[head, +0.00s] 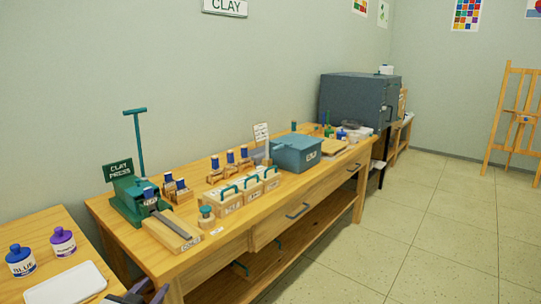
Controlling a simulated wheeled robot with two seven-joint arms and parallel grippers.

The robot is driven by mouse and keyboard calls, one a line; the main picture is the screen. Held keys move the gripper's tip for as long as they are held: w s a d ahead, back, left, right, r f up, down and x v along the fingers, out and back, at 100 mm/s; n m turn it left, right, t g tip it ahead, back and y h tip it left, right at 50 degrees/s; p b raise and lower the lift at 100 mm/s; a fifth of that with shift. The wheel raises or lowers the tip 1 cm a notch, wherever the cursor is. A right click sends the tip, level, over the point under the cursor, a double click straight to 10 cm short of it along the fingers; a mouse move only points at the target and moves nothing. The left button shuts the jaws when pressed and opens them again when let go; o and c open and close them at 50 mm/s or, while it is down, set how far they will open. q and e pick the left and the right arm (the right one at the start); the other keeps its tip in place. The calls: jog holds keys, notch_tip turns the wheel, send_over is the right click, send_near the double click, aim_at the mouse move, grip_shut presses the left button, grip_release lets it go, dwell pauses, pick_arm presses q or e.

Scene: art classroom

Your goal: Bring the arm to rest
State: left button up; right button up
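My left gripper (146,292) shows only as a small dark piece at the bottom edge, beside the right front corner of the near table. Most of it is cut off by the frame, and I cannot tell whether its fingers are apart. No object shows in it. My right gripper is out of view.
The near table (40,225) holds a blue-lidded jar (20,262), a purple-lidded jar (62,243) and a white tray (65,285). A long wooden bench (205,255) carries a green clay press (128,197), wooden boxes and a blue bin (297,154).

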pick_arm(q)
jog(key=s+d+f+g+h, duration=0.1)
jog(key=s+d+f, duration=0.3)
jog(key=s, duration=0.7)
jog(key=s+d+f+g, duration=0.2)
jog(key=s+d+f, duration=0.3)
jog(key=s, duration=0.7)
jog(key=s+d+f+g+h, duration=0.1)
jog(key=s+d+f, duration=0.3)
jog(key=s+f, duration=0.4)
jog(key=s+g, duration=0.1)
jog(key=s, duration=0.2)
jog(key=shift+s+d+f+n+h, duration=0.15)
jog(key=shift+s+d+n+h, duration=0.15)
jog(key=shift+d+n, duration=0.1)
jog(key=shift+w, duration=0.1)
